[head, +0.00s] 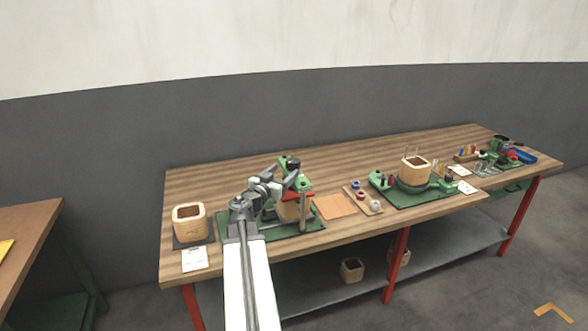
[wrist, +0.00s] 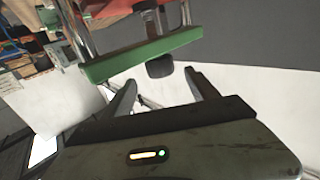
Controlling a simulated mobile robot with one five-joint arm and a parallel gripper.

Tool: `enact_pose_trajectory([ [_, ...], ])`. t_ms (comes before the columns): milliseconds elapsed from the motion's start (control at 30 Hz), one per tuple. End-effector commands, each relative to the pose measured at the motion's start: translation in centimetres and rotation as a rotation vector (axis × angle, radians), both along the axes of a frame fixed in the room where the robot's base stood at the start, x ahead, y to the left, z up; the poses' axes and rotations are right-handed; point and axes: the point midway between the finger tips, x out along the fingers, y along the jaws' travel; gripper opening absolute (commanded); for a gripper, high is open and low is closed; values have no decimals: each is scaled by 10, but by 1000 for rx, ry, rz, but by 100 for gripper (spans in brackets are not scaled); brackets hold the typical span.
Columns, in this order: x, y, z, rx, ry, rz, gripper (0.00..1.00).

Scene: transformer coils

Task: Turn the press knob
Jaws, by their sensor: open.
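The press (head: 305,183) stands on a green mat (head: 317,221) on the workbench, with a green top and metal columns. A dark knob (head: 293,163) shows at its top. In the wrist view the press's green crossbar (wrist: 140,56) appears tilted, with the black knob (wrist: 160,67) on its side facing me. My gripper (wrist: 161,78) is open, its fingertips to either side of the knob. I cannot tell whether they touch it. In the head view my gripper (head: 291,180) is at the press, and my arm hides part of it.
A wooden coil block (head: 188,222) stands left of the press. An orange sheet (head: 335,206) and a small tray of parts (head: 362,200) lie to the right. Another green-mat station (head: 413,196) is farther right. The back of the bench (head: 225,175) is clear.

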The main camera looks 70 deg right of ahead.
Motion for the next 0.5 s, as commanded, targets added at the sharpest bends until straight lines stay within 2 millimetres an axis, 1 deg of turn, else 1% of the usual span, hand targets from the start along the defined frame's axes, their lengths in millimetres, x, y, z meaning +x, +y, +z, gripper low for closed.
enact_pose_trajectory([
  [67, 0, -3, 1, 1, 0, 0, 68],
  [167, 0, -12, 1, 1, 1, -1, 68],
  [267, -1, -27, 0, 2, 1, -1, 68],
  [400, -5, -54, 0, 2, 1, -2, 68],
  [500, -8, -71, 0, 2, 1, -3, 68],
])
